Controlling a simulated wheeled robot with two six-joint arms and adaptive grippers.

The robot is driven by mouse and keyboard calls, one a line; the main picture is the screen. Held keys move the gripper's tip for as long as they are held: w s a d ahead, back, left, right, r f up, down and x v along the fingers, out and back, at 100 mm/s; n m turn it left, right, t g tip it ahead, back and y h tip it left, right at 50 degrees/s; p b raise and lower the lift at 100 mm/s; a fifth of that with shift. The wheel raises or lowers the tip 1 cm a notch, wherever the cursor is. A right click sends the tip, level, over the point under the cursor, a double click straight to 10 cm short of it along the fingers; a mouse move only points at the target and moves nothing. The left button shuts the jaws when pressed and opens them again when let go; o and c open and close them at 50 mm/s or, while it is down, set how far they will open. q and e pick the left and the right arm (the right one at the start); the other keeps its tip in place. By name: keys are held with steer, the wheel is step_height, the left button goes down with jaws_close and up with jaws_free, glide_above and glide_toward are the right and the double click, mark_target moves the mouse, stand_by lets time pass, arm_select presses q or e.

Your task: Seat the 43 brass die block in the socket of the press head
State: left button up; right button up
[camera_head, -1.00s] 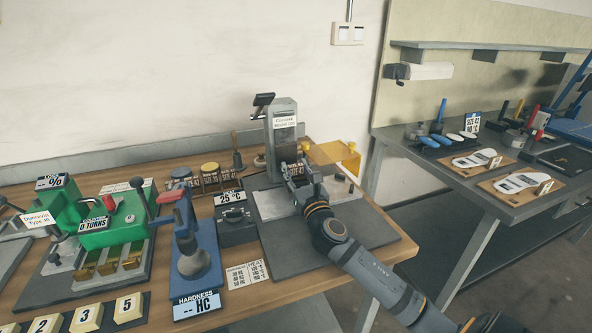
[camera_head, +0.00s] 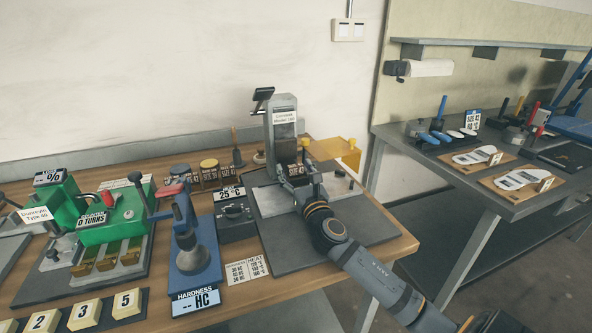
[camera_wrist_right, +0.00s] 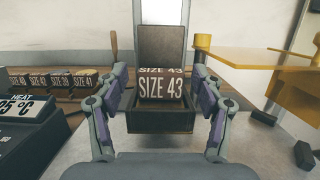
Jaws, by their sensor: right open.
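The size 43 die block (camera_wrist_right: 160,86), dark with white lettering, sits upright in the dark box-shaped socket (camera_wrist_right: 160,121) in the right wrist view. Its lower part is hidden by the socket's front wall. My right gripper (camera_wrist_right: 160,82) is open, with one finger on each side of the block and gaps between. In the head view my right gripper (camera_head: 301,180) is in front of the grey press (camera_head: 283,115), and the block's top shows just beyond it. My left gripper is not in view.
A rack of other size blocks (camera_wrist_right: 52,80) stands left of the press. A yellow guard (camera_head: 335,148) stands at its right. The blue hardness tester (camera_head: 192,250) and heat controller (camera_head: 235,222) are to the left. The press's grey base plate is mostly clear.

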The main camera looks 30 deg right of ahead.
steer(key=shift+s+f, duration=0.15)
steer(key=shift+s, duration=0.05)
steer(key=v, duration=0.7)
stand_by(0.5)
